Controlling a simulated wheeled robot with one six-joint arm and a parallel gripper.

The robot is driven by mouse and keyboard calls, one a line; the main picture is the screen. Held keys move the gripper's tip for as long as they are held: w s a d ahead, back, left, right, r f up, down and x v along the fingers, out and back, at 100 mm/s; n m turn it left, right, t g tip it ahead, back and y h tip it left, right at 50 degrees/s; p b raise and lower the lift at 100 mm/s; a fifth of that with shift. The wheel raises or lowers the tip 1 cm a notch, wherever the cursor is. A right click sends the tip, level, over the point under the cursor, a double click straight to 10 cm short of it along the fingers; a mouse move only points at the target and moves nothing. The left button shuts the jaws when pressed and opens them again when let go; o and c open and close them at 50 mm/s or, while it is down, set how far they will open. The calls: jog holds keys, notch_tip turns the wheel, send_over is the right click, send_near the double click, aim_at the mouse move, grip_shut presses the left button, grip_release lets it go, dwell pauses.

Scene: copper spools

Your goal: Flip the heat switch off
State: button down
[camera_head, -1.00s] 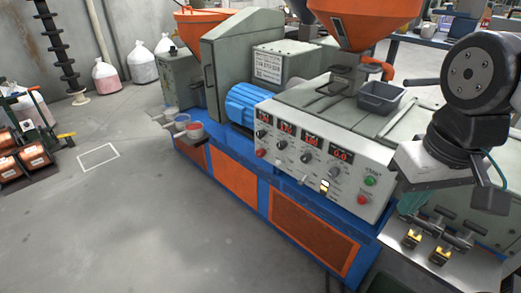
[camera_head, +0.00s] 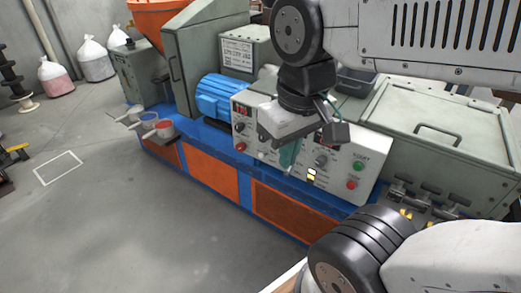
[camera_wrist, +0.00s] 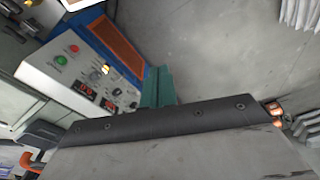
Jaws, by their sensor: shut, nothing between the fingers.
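The white control panel (camera_head: 335,182) is on the front of the blue and grey machine. Low on it is a small yellow-lit switch area (camera_head: 311,174), just right of my gripper. I cannot read its label or tell its exact position. My gripper (camera_head: 289,157) has teal fingers, is shut and empty, and hangs in front of the panel, hiding part of its dials and displays. In the wrist view the fingers (camera_wrist: 157,86) are together, and the panel lies left of them with the lit switch (camera_wrist: 103,70) near its middle.
A green button (camera_head: 358,166) and a red button (camera_head: 352,185) sit right of the switch. Pipe fittings (camera_head: 405,200) stick out at the lower right. The floor left of the machine is open.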

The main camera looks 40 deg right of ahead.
jog(key=w+d+f+m+t+y, duration=0.15)
jog(key=w+f+m, duration=0.25)
jog(key=w, duration=0.8)
jog(key=w+d+f+m+t+y, duration=0.1)
jog(key=w+f+m+t, duration=0.25)
jog(key=w, duration=0.85)
jog(key=w+d+f+m+h, duration=0.2)
jog(key=d+f+m, duration=0.3)
jog(key=d, duration=0.3)
jog(key=w+d+f+m+g+h, duration=0.1)
jog(key=d+f+m+h, duration=0.3)
jog(key=d+f, duration=0.4)
jog(key=shift+w+d+m, duration=0.35)
jog(key=shift+w+d, duration=0.15)
jog(key=shift+w, duration=0.15)
jog(key=shift+f, duration=0.15)
